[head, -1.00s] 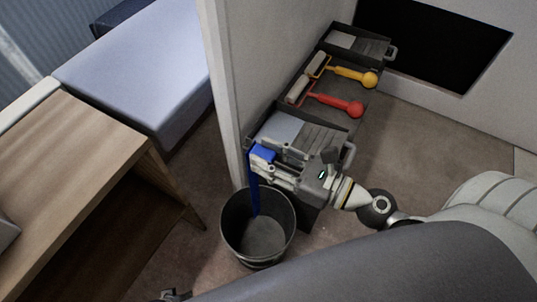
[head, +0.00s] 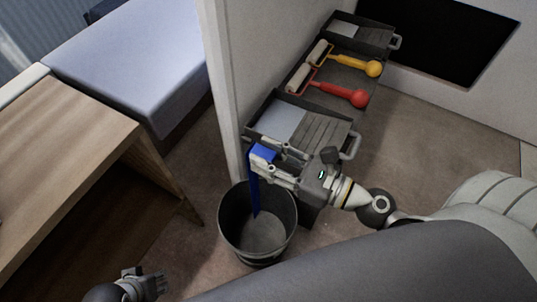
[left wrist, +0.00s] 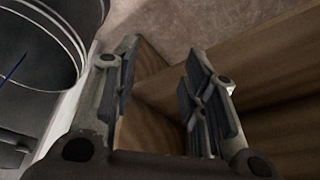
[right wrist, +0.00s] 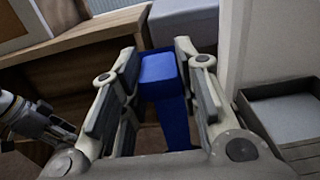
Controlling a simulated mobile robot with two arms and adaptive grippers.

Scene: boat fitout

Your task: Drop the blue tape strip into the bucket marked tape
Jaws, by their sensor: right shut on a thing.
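The blue tape strip (head: 254,185) hangs from my right gripper (head: 268,164), its lower end down inside the mouth of the dark bucket (head: 281,218). My right gripper is shut on the strip's thicker blue top end, which also shows between the fingers in the right wrist view (right wrist: 165,85). No marking on the bucket is readable. My left gripper (head: 153,284) is low at the bottom left of the head view, near the bucket; its fingers stand apart and empty in the left wrist view (left wrist: 155,95). The bucket's curved wall (left wrist: 75,45) shows there at upper left.
A paint tray (head: 330,135) stands right behind the bucket, with red (head: 340,92) and yellow (head: 350,62) rollers and another tray (head: 365,38) beyond. A wall edge (head: 222,90) rises behind the bucket. A wooden desk (head: 70,150) is at left. Carpet is clear at right.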

